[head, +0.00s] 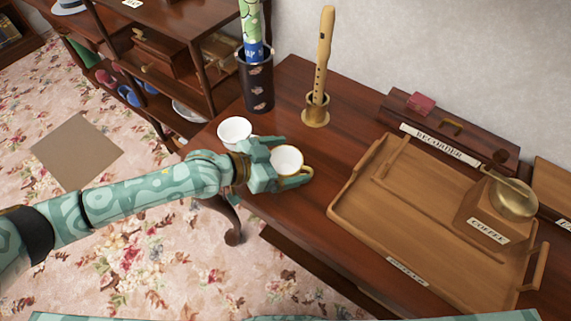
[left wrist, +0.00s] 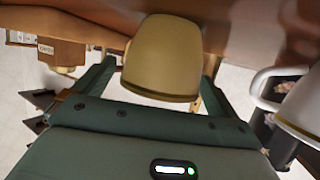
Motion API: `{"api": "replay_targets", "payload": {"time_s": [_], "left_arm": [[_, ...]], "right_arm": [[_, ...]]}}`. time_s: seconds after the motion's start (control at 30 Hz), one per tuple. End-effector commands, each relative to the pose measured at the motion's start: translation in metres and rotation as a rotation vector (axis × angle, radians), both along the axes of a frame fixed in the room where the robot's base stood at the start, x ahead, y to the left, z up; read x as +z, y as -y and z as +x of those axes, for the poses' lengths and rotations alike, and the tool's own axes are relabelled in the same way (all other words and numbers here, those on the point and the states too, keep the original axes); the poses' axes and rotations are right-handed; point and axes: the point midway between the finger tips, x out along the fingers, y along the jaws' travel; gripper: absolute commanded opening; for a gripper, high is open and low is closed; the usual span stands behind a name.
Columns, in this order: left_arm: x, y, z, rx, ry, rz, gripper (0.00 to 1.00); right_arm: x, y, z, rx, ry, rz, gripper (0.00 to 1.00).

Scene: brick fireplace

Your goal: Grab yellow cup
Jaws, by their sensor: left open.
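The yellow cup (head: 287,157) stands on the wooden table; its white inside and yellow handle show in the head view. In the left wrist view the yellow cup (left wrist: 162,55) shows its plain yellow side, in the middle between the fingers. My left gripper (head: 294,163) is open, with one finger on each side of the cup. The left wrist view also shows the gripper (left wrist: 160,75) with its fingers spread and gaps beside the cup. My right gripper is not in view.
A white cup (head: 235,129) stands close to the left gripper, behind my wrist. A dark canister (head: 258,85) and a recorder (head: 323,60) on a stand are farther back. A wooden tray (head: 345,212) with a coffee grinder (head: 490,208) lies to the right.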

Motion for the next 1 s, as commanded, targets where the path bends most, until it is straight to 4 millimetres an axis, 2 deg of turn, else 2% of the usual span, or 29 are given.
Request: {"api": "replay_targets", "payload": {"time_s": [0.1, 0.27, 0.3, 0.67, 0.77, 0.87, 1.0], "left_arm": [[0.001, 0.0, 0.0, 0.0, 0.001, 0.0, 0.97], [0.001, 0.0, 0.0, 0.0, 0.001, 0.0, 0.52], [0.001, 0.0, 0.0, 0.0, 0.001, 0.0, 0.48], [0.007, -0.001, 0.0, 0.0, 0.003, -0.001, 0.48], [0.019, 0.0, 0.0, -0.001, 0.005, 0.0, 0.48], [0.039, -0.001, 0.0, -0.001, 0.006, -0.001, 0.48], [0.075, 0.004, -0.028, -0.002, 0.006, -0.004, 0.48]], "right_arm": [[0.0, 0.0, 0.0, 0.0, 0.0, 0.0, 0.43], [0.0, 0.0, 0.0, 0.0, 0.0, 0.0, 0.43], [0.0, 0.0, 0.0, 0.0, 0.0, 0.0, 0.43], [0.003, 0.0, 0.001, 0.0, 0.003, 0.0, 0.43], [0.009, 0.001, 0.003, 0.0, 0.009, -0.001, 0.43], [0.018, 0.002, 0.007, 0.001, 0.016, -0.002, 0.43], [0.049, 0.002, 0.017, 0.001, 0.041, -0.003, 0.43]]}}
